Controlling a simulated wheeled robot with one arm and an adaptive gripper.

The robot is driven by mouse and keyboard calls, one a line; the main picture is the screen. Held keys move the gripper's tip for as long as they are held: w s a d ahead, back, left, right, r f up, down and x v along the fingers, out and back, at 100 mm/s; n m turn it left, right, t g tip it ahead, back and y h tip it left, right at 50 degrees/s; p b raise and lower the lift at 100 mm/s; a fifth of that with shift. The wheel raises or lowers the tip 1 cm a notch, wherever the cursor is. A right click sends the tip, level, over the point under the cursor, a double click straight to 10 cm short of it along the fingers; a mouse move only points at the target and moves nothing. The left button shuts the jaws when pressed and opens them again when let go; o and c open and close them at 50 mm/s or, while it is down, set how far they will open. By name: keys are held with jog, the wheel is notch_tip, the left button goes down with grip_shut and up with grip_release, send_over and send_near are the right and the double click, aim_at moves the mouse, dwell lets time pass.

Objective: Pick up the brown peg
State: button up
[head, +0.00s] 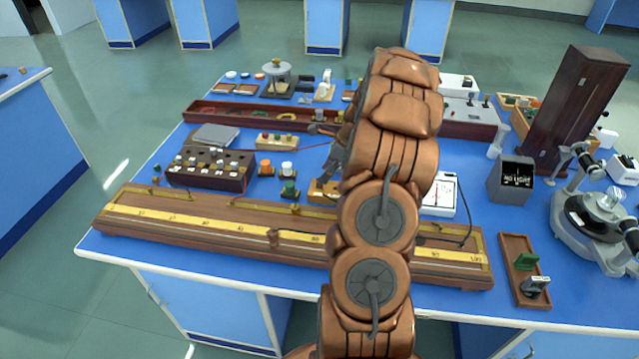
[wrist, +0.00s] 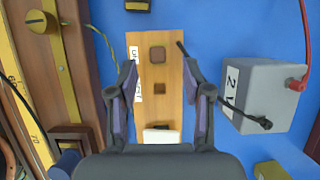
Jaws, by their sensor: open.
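In the wrist view my gripper (wrist: 160,66) is open, its two dark fingers on either side of a light wooden board (wrist: 158,110). Nothing is seen held between them. Either may be the brown peg; I cannot tell peg from hole from above. A white block (wrist: 161,136) is near the board's lower end, partly hidden by my gripper. In the head view my arm hides most of this area; part of the yellowish board (head: 322,191) shows.
A grey box marked 2 V (wrist: 262,95) with dark and red leads stands right of the board. A long wooden metre bridge (head: 210,220) runs along the bench front. A dark plug box (head: 210,170) stands left. Blue bench top shows between these.

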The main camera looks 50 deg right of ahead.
aim_at(320, 186)
jog(key=shift+p+x, duration=0.55)
jog(key=shift+x, duration=1.4)
jog(key=shift+s+a, duration=0.1)
grip_shut()
